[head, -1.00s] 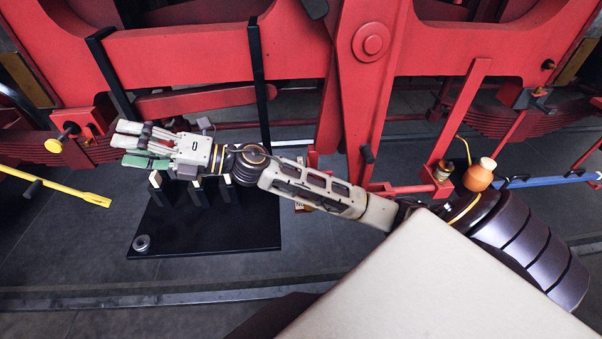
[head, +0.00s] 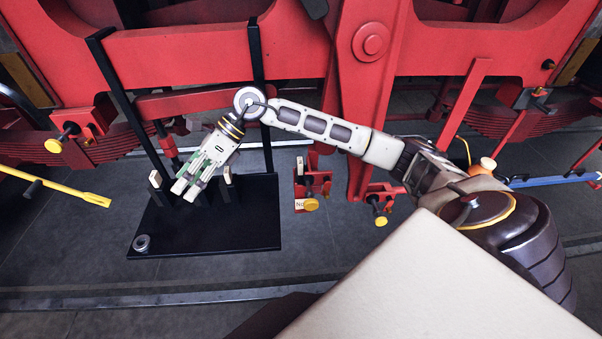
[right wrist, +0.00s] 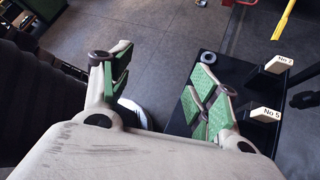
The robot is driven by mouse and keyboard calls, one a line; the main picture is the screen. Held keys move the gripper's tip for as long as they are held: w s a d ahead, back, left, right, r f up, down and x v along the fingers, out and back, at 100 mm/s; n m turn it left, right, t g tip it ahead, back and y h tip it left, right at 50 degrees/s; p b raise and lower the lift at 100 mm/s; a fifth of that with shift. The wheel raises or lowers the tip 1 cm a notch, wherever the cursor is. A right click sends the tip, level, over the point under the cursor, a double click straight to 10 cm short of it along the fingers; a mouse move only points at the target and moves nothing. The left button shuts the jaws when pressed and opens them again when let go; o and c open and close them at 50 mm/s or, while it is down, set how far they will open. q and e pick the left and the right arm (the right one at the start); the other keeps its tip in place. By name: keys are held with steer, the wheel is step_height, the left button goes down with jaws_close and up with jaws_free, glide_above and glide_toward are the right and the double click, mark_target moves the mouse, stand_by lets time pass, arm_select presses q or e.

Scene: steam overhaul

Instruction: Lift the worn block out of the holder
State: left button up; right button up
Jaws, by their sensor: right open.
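My right gripper (head: 187,187) points down over the black stand, among its short posts. It is open; in the right wrist view (right wrist: 155,75) its two green-padded fingers are spread, with nothing seen held between them. Another yellow-knobbed red bracket (head: 84,132) is at the left. I cannot tell which bracket is the holder, and no worn block can be made out. My left gripper is not in view.
The black stand (head: 250,230) has short posts labelled No 2 (right wrist: 286,63) and No 5 (right wrist: 265,114). A grey ring (head: 141,243) lies at its left corner. A yellow bar (head: 75,193) is at left. Black uprights (head: 258,100) rise behind the stand, before the red frame.

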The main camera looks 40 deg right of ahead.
steer(key=d+r+h, duration=0.1)
steer(key=d+h, duration=0.5)
steer(key=d, duration=0.9)
steer(key=d+r+m+g+h, duration=0.1)
steer(key=d+h, duration=0.5)
steer(key=d, duration=1)
steer(key=shift+w+d+r, duration=0.15)
steer(key=shift+w+r, duration=0.3)
steer(key=shift+f, duration=0.1)
